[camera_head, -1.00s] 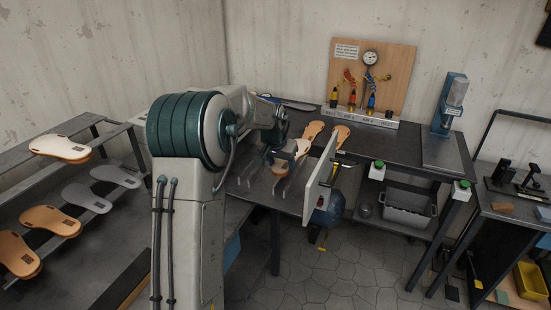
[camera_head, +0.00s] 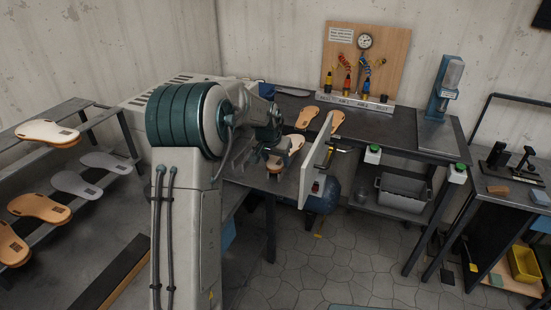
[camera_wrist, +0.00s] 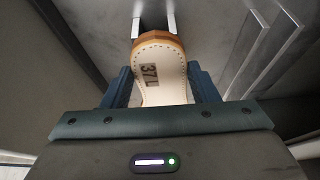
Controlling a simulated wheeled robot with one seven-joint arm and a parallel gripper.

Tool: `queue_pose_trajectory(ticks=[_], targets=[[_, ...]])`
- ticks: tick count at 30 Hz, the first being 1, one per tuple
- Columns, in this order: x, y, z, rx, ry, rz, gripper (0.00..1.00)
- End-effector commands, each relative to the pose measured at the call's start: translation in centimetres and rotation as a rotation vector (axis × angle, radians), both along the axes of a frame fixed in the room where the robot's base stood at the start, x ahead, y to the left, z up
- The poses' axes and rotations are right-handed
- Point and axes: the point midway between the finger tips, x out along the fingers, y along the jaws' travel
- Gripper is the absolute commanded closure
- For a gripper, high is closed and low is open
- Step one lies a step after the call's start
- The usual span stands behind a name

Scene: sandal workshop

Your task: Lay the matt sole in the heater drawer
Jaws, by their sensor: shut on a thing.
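My gripper (camera_wrist: 162,88) is shut on a sole (camera_wrist: 165,72), with one blue finger at each side. The sole has a cream face, a stitched tan edge and a "37 L" mark. In the head view my gripper (camera_head: 262,148) is partly hidden by my arm, over the pulled-out heater drawer. The drawer's pale front panel (camera_head: 316,162) stands upright to its right. Light metal rails (camera_wrist: 265,50) rise from the grey surface under the sole in the wrist view. Whether the sole touches them I cannot tell. The vented heater body (camera_head: 150,96) is partly hidden behind my arm.
Two tan soles lie on the bench, one (camera_head: 306,117) beside the other (camera_head: 337,121). A rack (camera_head: 100,150) at left holds several soles. A gauge board (camera_head: 366,62) and a blue-framed press (camera_head: 447,90) stand behind. A grey bin (camera_head: 403,192) sits under the bench.

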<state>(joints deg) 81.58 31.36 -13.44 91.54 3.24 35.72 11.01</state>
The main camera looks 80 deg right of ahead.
Motion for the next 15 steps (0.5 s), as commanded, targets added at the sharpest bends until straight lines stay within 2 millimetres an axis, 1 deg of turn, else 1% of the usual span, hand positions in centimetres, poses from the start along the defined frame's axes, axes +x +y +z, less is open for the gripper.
queue_pose_trajectory(ticks=[10,11,12,13,15], targets=[[-0.01,-0.02,-0.55,-0.001,0.0,0.0,0.71],[0.0,-0.02,-0.48,-0.001,0.0,0.0,0.41],[-0.01,-0.02,-0.45,-0.001,0.0,0.0,0.3],[0.0,-0.01,-0.45,-0.001,0.0,0.0,0.21],[0.0,-0.01,-0.45,0.0,0.0,0.0,0.21]])
